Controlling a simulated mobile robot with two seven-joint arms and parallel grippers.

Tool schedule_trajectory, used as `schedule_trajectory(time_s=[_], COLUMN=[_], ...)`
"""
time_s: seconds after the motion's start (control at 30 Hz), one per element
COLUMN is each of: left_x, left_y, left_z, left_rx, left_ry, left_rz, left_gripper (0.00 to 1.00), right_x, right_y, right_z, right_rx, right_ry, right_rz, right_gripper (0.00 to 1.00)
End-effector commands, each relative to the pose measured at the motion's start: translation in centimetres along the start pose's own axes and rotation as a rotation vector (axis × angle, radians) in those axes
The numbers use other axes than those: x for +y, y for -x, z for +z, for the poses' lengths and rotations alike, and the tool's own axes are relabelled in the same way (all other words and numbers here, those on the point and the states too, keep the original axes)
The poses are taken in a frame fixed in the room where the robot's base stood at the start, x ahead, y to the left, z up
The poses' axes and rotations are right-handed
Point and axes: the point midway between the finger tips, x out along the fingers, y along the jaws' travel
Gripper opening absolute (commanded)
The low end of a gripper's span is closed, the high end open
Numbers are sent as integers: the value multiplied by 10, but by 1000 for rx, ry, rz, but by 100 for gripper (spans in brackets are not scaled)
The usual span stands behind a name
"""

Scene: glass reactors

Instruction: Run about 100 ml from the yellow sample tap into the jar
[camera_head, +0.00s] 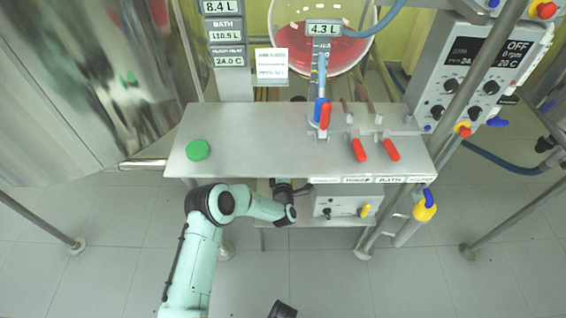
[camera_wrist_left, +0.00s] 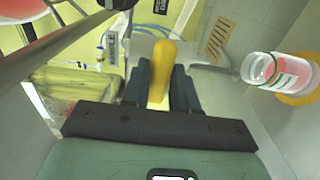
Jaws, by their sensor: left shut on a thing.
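My left gripper (camera_wrist_left: 159,78) is shut on a yellow tap handle (camera_wrist_left: 163,55), seen in the left wrist view between its dark fingers. The jar (camera_wrist_left: 283,72) is at the right of that view. It is clear, with a white and green label and reddish contents, and it looks tilted in the picture. A yellow ring-like part shows behind its base. Its fill level is hard to read. In the head view my left arm reaches beneath the steel shelf, which hides the gripper, the held handle and the jar.
The steel shelf (camera_head: 255,149) carries a green cap (camera_head: 198,150). Red-handled taps (camera_head: 359,150) stand at its right. A control box (camera_head: 347,202) sits below the shelf. Metal legs flank the area.

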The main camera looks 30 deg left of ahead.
Motion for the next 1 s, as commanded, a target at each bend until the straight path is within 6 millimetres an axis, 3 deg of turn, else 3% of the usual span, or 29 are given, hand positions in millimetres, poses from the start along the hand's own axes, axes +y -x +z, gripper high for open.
schedule_trajectory(time_s=[0.1, 0.13, 0.17, 0.2, 0.57, 0.83, 1.0], left_x=[0, 0, 0, 0, 0, 2, 1], left_y=[0, 0, 0, 0, 6, 56, 94], left_z=[-2, -2, -2, -1, 0, 0, 0], left_rx=[2, 2, 2, 2, -1, -3, -3], left_ry=[-4, -4, -3, -3, -1, -1, -2], left_rz=[0, 0, 0, 0, -1, -4, -4], left_gripper=[0, 37, 47, 49, 49, 49, 49], right_x=[0, 0, 0, 0, -2, -24, -26], right_y=[0, 0, 0, 0, 3, 26, 35], right_z=[0, 0, 0, 0, -2, -28, -12], right_rx=[0, 0, 0, 0, 8, 94, 46], right_ry=[0, 0, 0, 0, 2, 23, 27], right_rz=[0, 0, 0, 0, -4, -43, -44], right_gripper=[43, 43, 43, 43, 43, 43, 43])
